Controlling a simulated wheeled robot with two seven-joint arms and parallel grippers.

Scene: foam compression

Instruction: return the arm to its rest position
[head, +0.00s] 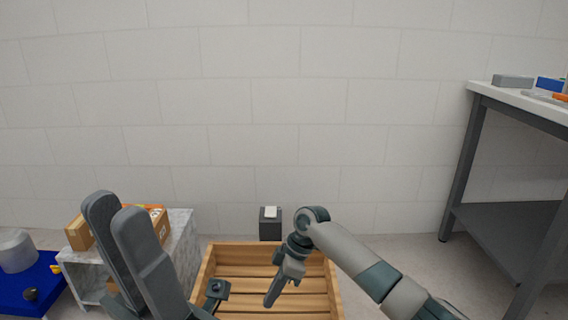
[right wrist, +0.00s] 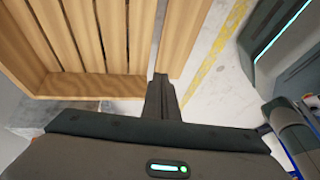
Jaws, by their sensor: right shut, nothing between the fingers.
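My right arm reaches in from the lower right in the head view. Its gripper (head: 268,302) points down over the wooden crate (head: 210,262). In the right wrist view its dark fingers (right wrist: 162,97) are together with nothing between them, and the crate wall (right wrist: 90,85) is beside and behind them. My left arm shows at the lower left of the head view as two dark rounded parts (head: 130,235) close to the camera. Whether its jaws are open or shut is not clear.
A dark block (head: 270,231) with a white piece (head: 270,212) on top stands behind the crate. A pale shelf (head: 181,235) with cardboard boxes (head: 80,233) stands left, beside a blue surface (head: 40,285). A grey workbench (head: 518,100) stands right. Floor between crate and workbench looks clear.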

